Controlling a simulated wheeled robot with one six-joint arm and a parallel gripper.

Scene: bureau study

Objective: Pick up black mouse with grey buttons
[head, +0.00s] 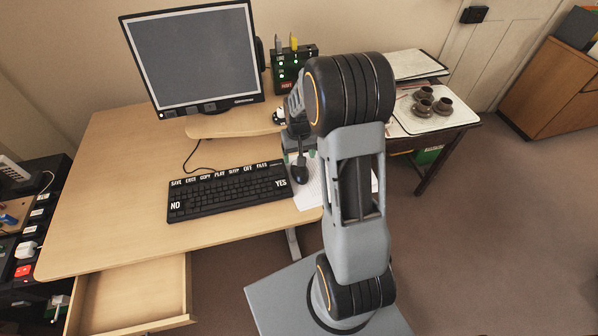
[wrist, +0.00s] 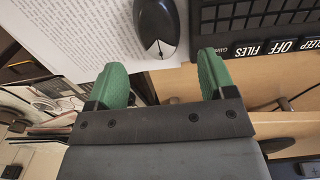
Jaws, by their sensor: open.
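The black mouse with grey buttons (wrist: 157,28) lies on a white printed sheet (wrist: 75,30) in the wrist view, ahead of my gripper and roughly midway between its fingers. In the head view the mouse (head: 300,172) sits at the right end of the keyboard, beside my arm. My gripper (wrist: 162,78) has two green fingertips spread apart, with nothing between them. In the head view my gripper (head: 300,150) is mostly hidden behind my own arm.
A black keyboard (head: 228,193) lies left of the mouse on the wooden desk (head: 120,170). A monitor (head: 193,55) stands behind on the desk. An open drawer (head: 135,293) juts out in front. A side table (head: 445,120) with several brown cups stands to the right.

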